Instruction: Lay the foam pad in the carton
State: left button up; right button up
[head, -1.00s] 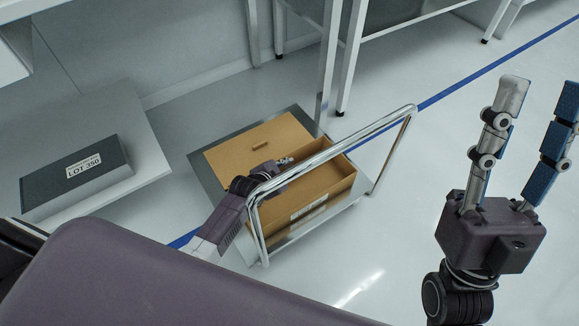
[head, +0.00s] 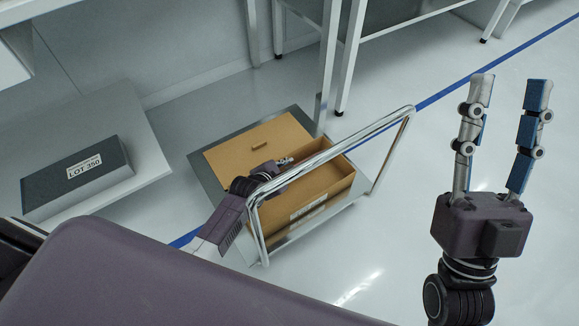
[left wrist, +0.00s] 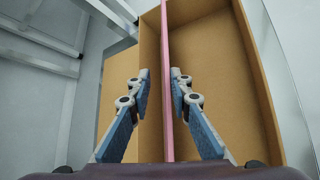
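The carton (head: 328,184) is an open tan box on a low trolley, with a flap (head: 252,147) spread out on its far left side. The foam pad (left wrist: 166,60) shows only in the left wrist view, as a thin pink strip seen on edge, standing lengthwise inside the carton. My left gripper (left wrist: 161,76) is open over the carton, with one finger on each side of the pink strip. A gap shows on the left, and the right finger is very near it. My right gripper (head: 510,82) is open and empty, raised at the right.
The trolley's chrome handle (head: 387,122) rises in front of the carton. A dark box labelled LOT 350 (head: 105,182) lies on a grey platform (head: 150,160) at left. White bench legs (head: 346,75) stand behind. The floor at lower right is clear.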

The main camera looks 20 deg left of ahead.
pick_arm(q)
jog(key=shift+s+d+r+p, duration=0.15)
jog(key=shift+r+p, duration=0.15)
jog(key=shift+p, duration=0.1)
jog(key=shift+s+d+r+p, duration=0.1)
jog(key=shift+r+p, duration=0.15)
jog(key=shift+p, duration=0.2)
jog(key=shift+d+r, duration=0.1)
jog(key=shift+r, duration=0.1)
jog(key=shift+s+d+r+p, duration=0.2)
jog(key=shift+r+p, duration=0.15)
jog(key=shift+p, duration=0.35)
jog(key=shift+s+d+r+p, duration=0.15)
jog(key=shift+r+p, duration=0.2)
jog(key=shift+p, duration=0.3)
pick_arm(e)
jog(key=w+f+g+h, duration=0.2)
jog(key=f+g, duration=0.3)
jog(key=f, duration=0.5)
jog(key=w+f+g+h, duration=0.2)
jog(key=w+f+g, duration=0.3)
jog(key=f, duration=0.5)
jog(key=shift+w+d+f+g, duration=0.2)
jog(key=shift+w+d+g, duration=0.1)
jog(key=shift+g, duration=0.4)
dwell(0.6)
jog(key=shift+r, duration=0.1)
dwell(0.6)
